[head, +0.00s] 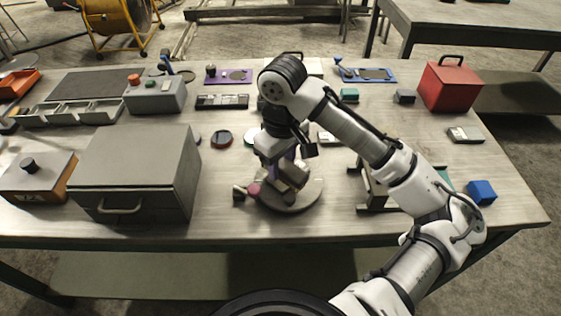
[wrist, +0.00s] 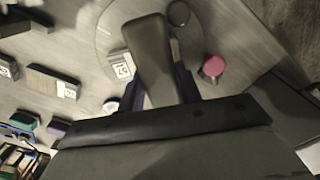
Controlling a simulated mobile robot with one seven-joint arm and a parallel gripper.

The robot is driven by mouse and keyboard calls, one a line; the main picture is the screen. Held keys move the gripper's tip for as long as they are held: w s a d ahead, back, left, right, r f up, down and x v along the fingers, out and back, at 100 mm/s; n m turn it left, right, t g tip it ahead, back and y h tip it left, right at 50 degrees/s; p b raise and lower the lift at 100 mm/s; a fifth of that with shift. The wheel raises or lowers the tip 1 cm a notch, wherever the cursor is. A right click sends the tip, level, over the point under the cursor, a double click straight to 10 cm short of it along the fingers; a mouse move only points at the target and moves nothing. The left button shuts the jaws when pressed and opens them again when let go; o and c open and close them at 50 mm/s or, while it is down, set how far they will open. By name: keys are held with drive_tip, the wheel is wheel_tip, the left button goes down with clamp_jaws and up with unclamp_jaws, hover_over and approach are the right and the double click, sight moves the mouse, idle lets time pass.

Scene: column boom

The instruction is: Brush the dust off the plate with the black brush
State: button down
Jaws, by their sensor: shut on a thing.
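The plate (head: 312,194) is a round grey disc on the workbench in the head view, and part of it shows in the wrist view (wrist: 110,32). My gripper (head: 288,178) is over the plate, pointing down. In the wrist view its dark fingers (wrist: 160,90) are shut on a long dark grey-brown piece, which looks like the black brush (wrist: 148,48). The bristles are hidden, and I cannot tell whether they touch the plate. No dust can be made out on the plate.
A pink-ended piece (head: 253,189) and a dark cylinder (head: 239,193) are at the plate's left edge. A large grey box (head: 135,175) stands left. A dark stand (head: 372,190) and blue block (head: 481,192) are right. The front bench strip is clear.

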sight(283, 161)
drive_tip(key=shift+s+a+p, duration=0.35)
drive_tip(key=shift+s+a, duration=0.1)
drive_tip(key=shift+s, duration=0.05)
drive_tip(key=c, duration=2.1)
unclamp_jaws()
drive_tip(key=shift+s+a+f, duration=0.2)
drive_tip(key=shift+s+a, duration=0.2)
drive_tip(key=shift+a, duration=0.1)
drive_tip(key=shift+w+d+r+p, duration=0.2)
drive_tip(key=shift+w+d+p, duration=0.25)
drive_tip(key=shift+w+d, duration=0.6)
clamp_jaws()
drive_tip(key=shift+r, duration=0.1)
wheel_tip(283, 161, up, 6)
drive_tip(key=p, duration=0.6)
